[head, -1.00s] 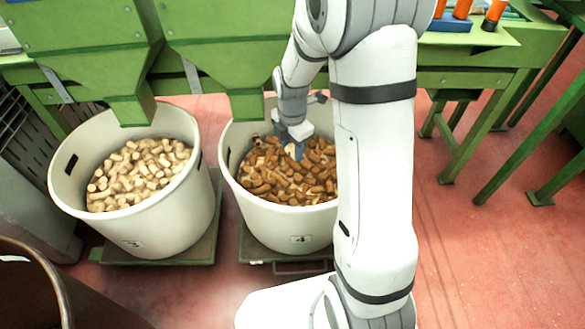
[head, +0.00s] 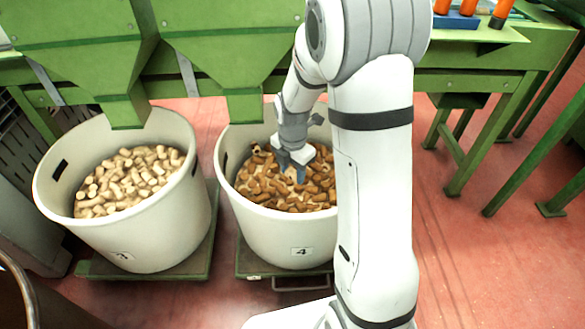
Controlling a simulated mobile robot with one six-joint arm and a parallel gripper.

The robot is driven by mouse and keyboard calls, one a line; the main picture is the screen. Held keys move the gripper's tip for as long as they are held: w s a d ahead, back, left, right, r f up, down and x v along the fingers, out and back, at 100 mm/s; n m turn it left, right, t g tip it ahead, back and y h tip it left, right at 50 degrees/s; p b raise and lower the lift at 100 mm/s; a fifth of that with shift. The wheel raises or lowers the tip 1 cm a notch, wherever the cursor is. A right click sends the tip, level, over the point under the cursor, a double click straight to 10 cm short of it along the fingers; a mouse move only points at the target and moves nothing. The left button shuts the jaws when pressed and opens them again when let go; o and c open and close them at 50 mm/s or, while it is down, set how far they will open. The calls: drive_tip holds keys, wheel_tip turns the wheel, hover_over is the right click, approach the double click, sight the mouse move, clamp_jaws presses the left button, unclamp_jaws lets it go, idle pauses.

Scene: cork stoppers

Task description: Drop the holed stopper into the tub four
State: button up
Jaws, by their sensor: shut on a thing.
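Tub four (head: 270,235) is a white round tub marked 4, partly filled with brown stoppers (head: 265,185). My gripper (head: 293,176) is inside the tub's opening, over the stoppers, with its fingers pointing down. Its fingertips appear close to the pile; I cannot tell whether they touch it. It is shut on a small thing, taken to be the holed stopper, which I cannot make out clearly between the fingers. My arm hides the right side of the tub.
Tub three (head: 120,230), with pale stoppers (head: 130,180), stands to the left. Green hopper chutes (head: 245,105) hang behind both tubs. A green bench (head: 470,60) with orange-topped items is at the back right. Red floor (head: 490,270) is open at the right.

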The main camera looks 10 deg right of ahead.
sight(292, 174)
drive_tip(key=o, duration=1)
drive_tip(key=shift+o, duration=0.2)
wheel_tip(292, 174, up, 8)
drive_tip(key=p, duration=0.3)
drive_tip(key=shift+f, duration=0.1)
